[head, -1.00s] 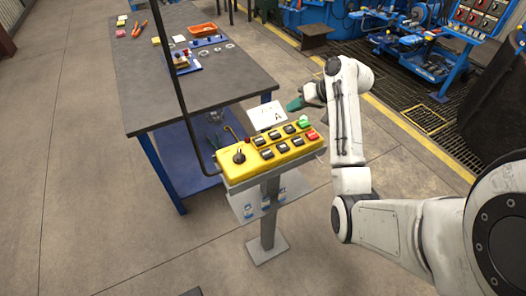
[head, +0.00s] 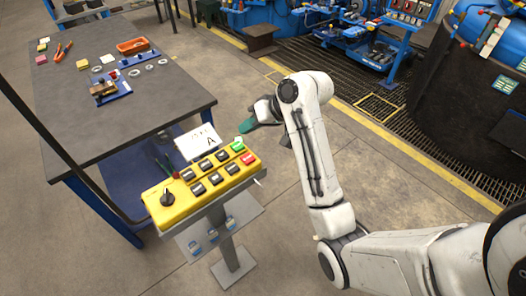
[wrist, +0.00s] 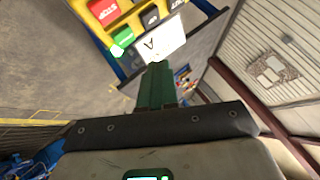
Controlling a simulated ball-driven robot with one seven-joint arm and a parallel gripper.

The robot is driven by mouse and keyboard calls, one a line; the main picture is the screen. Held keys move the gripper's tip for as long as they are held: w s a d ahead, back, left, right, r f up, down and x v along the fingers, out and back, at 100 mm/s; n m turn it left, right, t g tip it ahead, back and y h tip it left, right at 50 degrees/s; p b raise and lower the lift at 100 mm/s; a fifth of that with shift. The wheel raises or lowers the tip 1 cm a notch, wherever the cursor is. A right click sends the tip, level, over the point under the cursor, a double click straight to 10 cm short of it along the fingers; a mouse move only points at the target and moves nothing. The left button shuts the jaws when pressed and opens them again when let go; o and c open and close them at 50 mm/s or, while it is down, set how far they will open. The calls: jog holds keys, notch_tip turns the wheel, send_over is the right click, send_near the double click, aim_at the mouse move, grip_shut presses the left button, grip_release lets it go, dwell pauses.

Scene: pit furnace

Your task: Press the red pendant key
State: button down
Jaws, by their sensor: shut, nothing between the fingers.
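The yellow pendant (head: 207,201) lies on a grey stand, with a black rotary knob at its left and two rows of keys. The red key (head: 248,158) is at its right end, beside the green key (head: 237,147). In the wrist view the red key (wrist: 103,11), marked STOP, is at the top, partly cut off, near the green key (wrist: 122,36). My gripper (head: 245,126) has green fingers, shut and empty. It is beyond the red key in the head view and apart from it. In the wrist view the fingers (wrist: 157,70) point at the white card.
A white card (head: 198,142) marked A stands at the pendant's back edge, close to my gripper. A grey-topped workbench (head: 120,110) with an orange tray (head: 133,46) is behind left. A black cable hangs at left.

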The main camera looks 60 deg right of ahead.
aim_at(251, 158)
jog(key=shift+s+d+f, duration=0.1)
jog(key=shift+f+b, duration=0.85)
jog(key=shift+f, duration=3.5)
jog(key=shift+f, duration=0.2)
jog(key=shift+f, duration=0.2)
jog(key=shift+f, duration=0.45)
jog(key=shift+r, duration=0.1)
jog(key=shift+r+p, duration=0.8)
jog(key=shift+p, duration=0.1)
